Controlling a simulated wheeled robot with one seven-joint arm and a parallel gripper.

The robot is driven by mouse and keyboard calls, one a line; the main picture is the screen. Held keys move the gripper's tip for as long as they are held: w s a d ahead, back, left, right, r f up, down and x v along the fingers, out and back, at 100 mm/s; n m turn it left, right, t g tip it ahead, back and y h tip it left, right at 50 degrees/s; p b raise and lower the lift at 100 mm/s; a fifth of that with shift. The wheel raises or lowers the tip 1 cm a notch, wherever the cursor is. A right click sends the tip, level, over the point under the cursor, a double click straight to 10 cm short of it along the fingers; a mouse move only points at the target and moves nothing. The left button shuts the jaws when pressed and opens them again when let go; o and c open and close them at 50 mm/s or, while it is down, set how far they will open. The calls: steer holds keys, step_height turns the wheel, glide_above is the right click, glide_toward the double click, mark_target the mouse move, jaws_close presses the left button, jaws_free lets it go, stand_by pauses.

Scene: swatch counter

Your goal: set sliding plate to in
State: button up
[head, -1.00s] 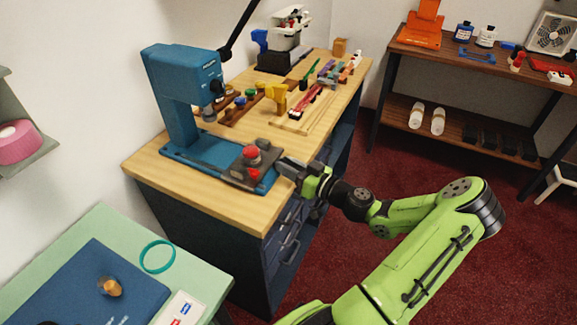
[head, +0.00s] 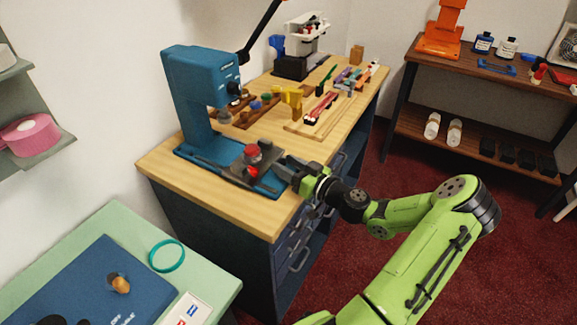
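A blue press machine (head: 190,100) stands at the near end of the wooden-topped bench. On its blue base sits a dark grey sliding plate (head: 238,173) with a red round piece (head: 252,152) on it and a smaller red part in front. The plate sits toward the front right of the base, out from under the press head. My gripper (head: 287,171) is at the plate's right side, close to it or touching. Its fingers are small and partly hidden here, so I cannot tell whether they are open or shut on the plate's edge.
Behind the press on the bench lie a wooden rack with coloured knobs (head: 240,112), a yellow tool (head: 293,100) and a white-and-black machine (head: 300,50). A green table (head: 215,262) with a blue mat stands at the near left. Red floor lies right of the bench.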

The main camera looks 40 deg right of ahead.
steer(key=s+d+p, duration=0.1)
steer(key=s+d, duration=0.1)
steer(key=s, duration=1.3)
steer(key=shift+s+d, duration=0.15)
steer(key=shift+s, duration=0.15)
